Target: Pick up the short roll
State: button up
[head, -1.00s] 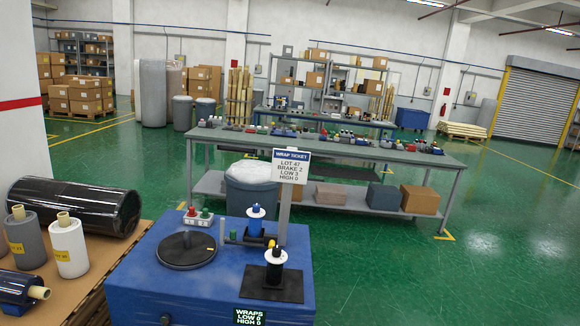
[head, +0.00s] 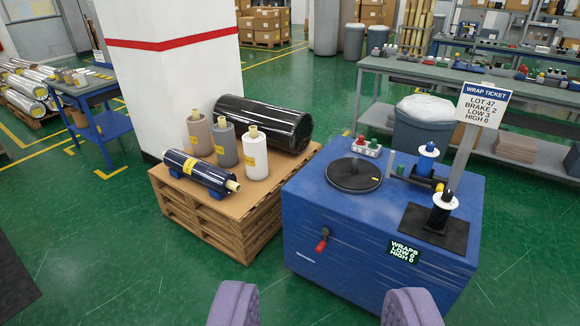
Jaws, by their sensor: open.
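My gripper (head: 323,305) shows at the bottom of the view as two purple-grey fingers, wide apart with nothing between them. Several wrapped rolls are on the wooden pallet (head: 215,225) ahead, left of centre. A dark blue roll (head: 193,172) with a yellow label lies in a blue cradle at the front. A brown roll (head: 198,136), a grey roll (head: 224,147) and a white roll (head: 254,162) stand upright behind it. A long black roll (head: 275,127) lies at the back. I cannot tell for certain which one is the short roll. My gripper touches none of them.
A blue wrapping machine (head: 340,225) with a turntable (head: 354,174) stands right of the pallet. A wrap ticket sign (head: 485,105) reads brake 2, low 3, high 0. A white pillar (head: 180,70) rises behind the pallet.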

aim_at(197, 123)
jog(key=i+j, duration=0.3)
jog(key=j, duration=0.3)
jog(key=i+j+z, duration=0.1)
jog(key=i+j, duration=0.2)
jog(key=j, duration=0.3)
jog(key=i+j+z, duration=0.1)
jog(key=i+j, duration=0.15)
jog(key=j, duration=0.35)
jog(key=i+j, duration=0.25)
jog(key=j, duration=0.4)
jog(key=i+j+z, duration=0.1)
jog(key=i+j, duration=0.15)
jog(key=j, duration=0.4)
jog(key=i+j, duration=0.2)
jog(key=j, duration=0.45)
jog(key=i+j+z, duration=0.15)
jog(key=j, duration=0.5)
jog(key=i+j, duration=0.3)
jog(key=j, duration=0.4)
jog(key=j+z, duration=0.25)
jog(key=j, duration=1.25)
jog(key=j+z, duration=0.3)
jog(key=j, duration=1.2)
jog(key=i+j+z, duration=0.25)
jog(key=j, duration=0.65)
jog(key=j+z, duration=0.25)
jog(key=j, duration=0.6)
